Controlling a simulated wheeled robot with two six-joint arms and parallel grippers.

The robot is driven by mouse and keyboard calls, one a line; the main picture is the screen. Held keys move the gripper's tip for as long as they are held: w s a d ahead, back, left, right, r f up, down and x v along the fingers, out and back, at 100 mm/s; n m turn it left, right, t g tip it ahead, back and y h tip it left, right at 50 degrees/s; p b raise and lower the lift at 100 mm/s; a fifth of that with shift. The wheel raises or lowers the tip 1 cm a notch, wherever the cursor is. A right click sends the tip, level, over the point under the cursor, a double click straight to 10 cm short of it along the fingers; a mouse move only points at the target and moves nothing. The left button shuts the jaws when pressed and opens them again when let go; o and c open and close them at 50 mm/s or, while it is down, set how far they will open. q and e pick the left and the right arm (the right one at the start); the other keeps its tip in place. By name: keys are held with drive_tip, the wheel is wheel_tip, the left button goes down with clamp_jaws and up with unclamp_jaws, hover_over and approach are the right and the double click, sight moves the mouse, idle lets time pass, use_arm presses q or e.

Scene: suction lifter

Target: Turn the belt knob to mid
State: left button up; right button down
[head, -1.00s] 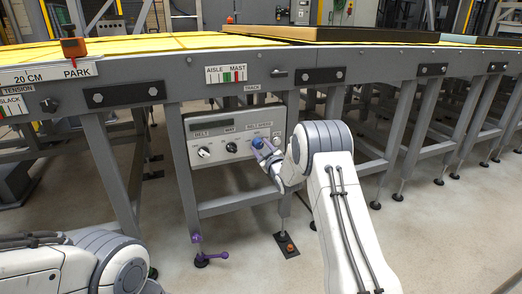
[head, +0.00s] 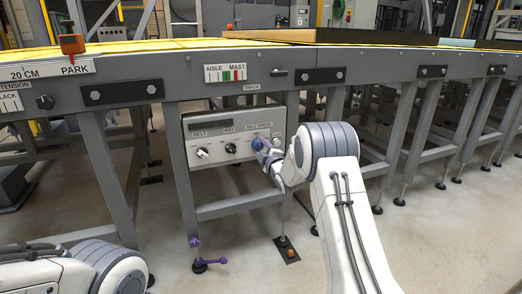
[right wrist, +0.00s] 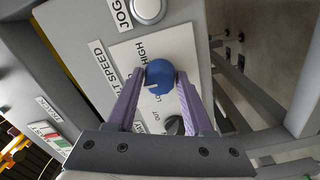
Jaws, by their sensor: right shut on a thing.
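The blue belt speed knob (right wrist: 160,76) is on a pale control panel (head: 238,164) under the conveyor. A pale mark shows on the knob's lower left edge in the right wrist view, between the LOW and HIGH lettering; its exact setting is hard to read. My right gripper (right wrist: 160,82) has its two purple fingers on either side of the knob, shut on it. In the head view the right gripper (head: 262,146) covers most of the knob.
A white JOG button (right wrist: 149,9) is beside the blue knob. Conveyor legs flank the panel.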

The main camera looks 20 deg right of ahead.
drive_tip(key=shift+f, duration=0.15)
idle(0.3)
drive_tip(key=shift+c, duration=2)
unclamp_jaws()
drive_tip(key=shift+s, duration=0.1)
drive_tip(key=shift+s+r, duration=0.2)
drive_tip(key=shift+s, duration=0.05)
drive_tip(key=s+p, duration=0.3)
drive_tip(key=s, duration=0.7)
drive_tip(key=shift+d, duration=0.15)
drive_tip(key=shift+f, duration=0.1)
